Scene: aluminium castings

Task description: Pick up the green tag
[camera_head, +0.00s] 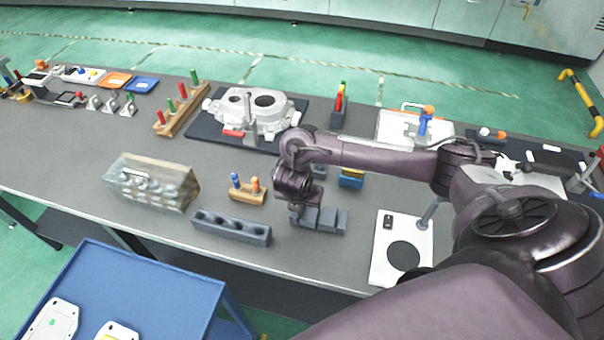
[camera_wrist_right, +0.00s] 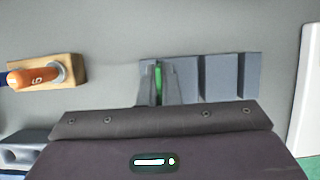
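The green tag (camera_wrist_right: 159,84) shows as a thin upright strip in the right wrist view. It is at the left part of a grey slotted block (camera_wrist_right: 215,77), which also shows in the head view (camera_head: 327,218). My right gripper (camera_wrist_right: 160,88) has its narrow fingers on either side of the tag, very close to it. I cannot tell whether they touch it. In the head view my right gripper (camera_head: 297,212) is low over the left end of the block, and the arm hides the tag. My left gripper is in neither view.
A wooden block (camera_head: 247,196) with blue and orange plugs stands left of the grey block. A long grey block with holes (camera_head: 230,227) is at the front. A clear box (camera_head: 152,183) stands farther left. A white board (camera_head: 386,262) lies right. A metal casting (camera_head: 255,112) is behind.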

